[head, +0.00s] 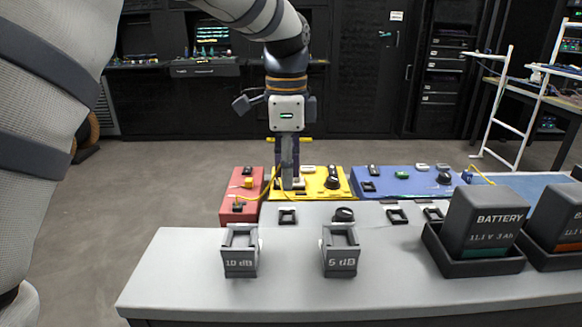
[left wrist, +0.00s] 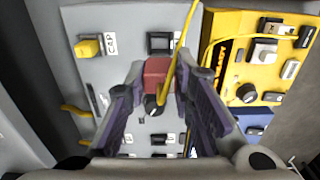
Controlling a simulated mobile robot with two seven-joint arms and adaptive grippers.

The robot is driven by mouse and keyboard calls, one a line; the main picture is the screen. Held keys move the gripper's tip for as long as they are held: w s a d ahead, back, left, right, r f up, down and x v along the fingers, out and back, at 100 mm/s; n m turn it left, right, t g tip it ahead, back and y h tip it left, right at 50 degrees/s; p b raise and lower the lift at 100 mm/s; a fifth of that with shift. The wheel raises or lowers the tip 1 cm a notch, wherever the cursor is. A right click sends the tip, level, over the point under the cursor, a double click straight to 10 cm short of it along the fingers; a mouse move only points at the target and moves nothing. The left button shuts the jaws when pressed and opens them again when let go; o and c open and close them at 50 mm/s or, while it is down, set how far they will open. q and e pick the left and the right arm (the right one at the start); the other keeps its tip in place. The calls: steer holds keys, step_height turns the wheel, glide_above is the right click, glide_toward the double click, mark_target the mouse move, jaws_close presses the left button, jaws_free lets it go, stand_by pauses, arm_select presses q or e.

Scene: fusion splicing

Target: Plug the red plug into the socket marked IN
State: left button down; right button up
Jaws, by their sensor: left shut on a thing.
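My left gripper (head: 288,181) points down over the yellow box (head: 335,183) in the head view. In the left wrist view its two dark fingers are closed on the red plug (left wrist: 157,73), which has a black end and a yellow cable running up from it. The plug is hidden by the gripper in the head view. A dark square socket (left wrist: 160,43) lies on a grey surface just beyond the plug in the left wrist view. I cannot read a mark IN on any socket. The plug's height above the surface is unclear. My right gripper is out of view.
A red box (head: 228,211) stands left of the yellow box, and a blue box (head: 425,184) stands right. Holders marked 10 dB (head: 239,264) and 5 dB (head: 341,263) sit on the grey table (head: 180,284). A battery (head: 485,222) stands at right. A yellow cap (left wrist: 88,47) shows nearby.

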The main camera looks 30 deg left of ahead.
arm_select(q)
steer(key=shift+f+b, duration=0.4)
steer(key=shift+f, duration=2.55)
steer(key=shift+r, duration=0.1)
steer(key=shift+f, duration=0.65)
steer(key=c, duration=1.3)
jaws_free()
